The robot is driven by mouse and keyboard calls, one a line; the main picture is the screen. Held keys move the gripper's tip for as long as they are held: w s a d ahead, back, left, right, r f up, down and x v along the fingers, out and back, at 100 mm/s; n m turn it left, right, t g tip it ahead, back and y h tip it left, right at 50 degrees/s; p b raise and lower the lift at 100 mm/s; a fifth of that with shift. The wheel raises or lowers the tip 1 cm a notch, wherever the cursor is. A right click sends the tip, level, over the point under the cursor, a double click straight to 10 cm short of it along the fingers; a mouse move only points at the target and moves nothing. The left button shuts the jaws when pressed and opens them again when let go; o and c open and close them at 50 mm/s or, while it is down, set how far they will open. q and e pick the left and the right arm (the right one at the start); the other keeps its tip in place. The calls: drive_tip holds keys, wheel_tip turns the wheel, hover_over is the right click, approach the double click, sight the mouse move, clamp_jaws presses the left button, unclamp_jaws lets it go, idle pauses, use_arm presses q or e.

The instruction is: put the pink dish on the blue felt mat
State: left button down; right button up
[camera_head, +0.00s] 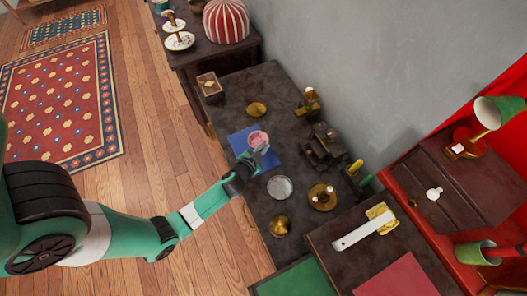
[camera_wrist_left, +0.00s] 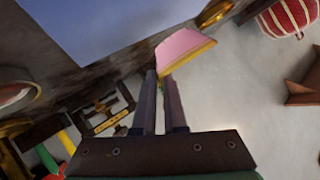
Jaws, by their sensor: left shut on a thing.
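The pink dish (camera_head: 257,138) is held at its rim by my left gripper (camera_head: 263,150). In the head view it overlaps the upper right part of the blue felt mat (camera_head: 238,141). The wrist view shows the dish (camera_wrist_left: 184,47), pink with a yellow rim, at the tips of the left fingers (camera_wrist_left: 162,80), which are shut on it. Part of the mat (camera_wrist_left: 85,22) fills the upper left of that view, apart from the dish in the picture. The exact gap between dish and mat cannot be told. My right gripper is not in view.
The mat lies on a dark table (camera_head: 240,90). A silver round dish (camera_head: 280,187) lies just below the mat, with brass pieces (camera_head: 280,225) and (camera_head: 322,197) nearby. A dark stand (camera_head: 320,148) is to the right. A brass plate (camera_head: 257,109) lies above the mat.

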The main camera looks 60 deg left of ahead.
use_arm(q)
drive_tip(key=f+b, duration=0.1)
drive_tip(key=f, duration=0.1)
drive_tip(key=f+b, duration=0.1)
drive_tip(key=shift+w+a+f+b, duration=0.1)
drive_tip(key=shift+a+f+b, duration=0.2)
drive_tip(key=shift+f, duration=0.1)
drive_tip(key=shift+d+r, duration=0.1)
drive_tip(key=c, duration=1)
unclamp_jaws()
drive_tip(key=shift+o, duration=0.2)
drive_tip(key=shift+r, duration=0.15)
drive_tip(key=p+v, duration=0.2)
drive_tip(key=v, duration=1)
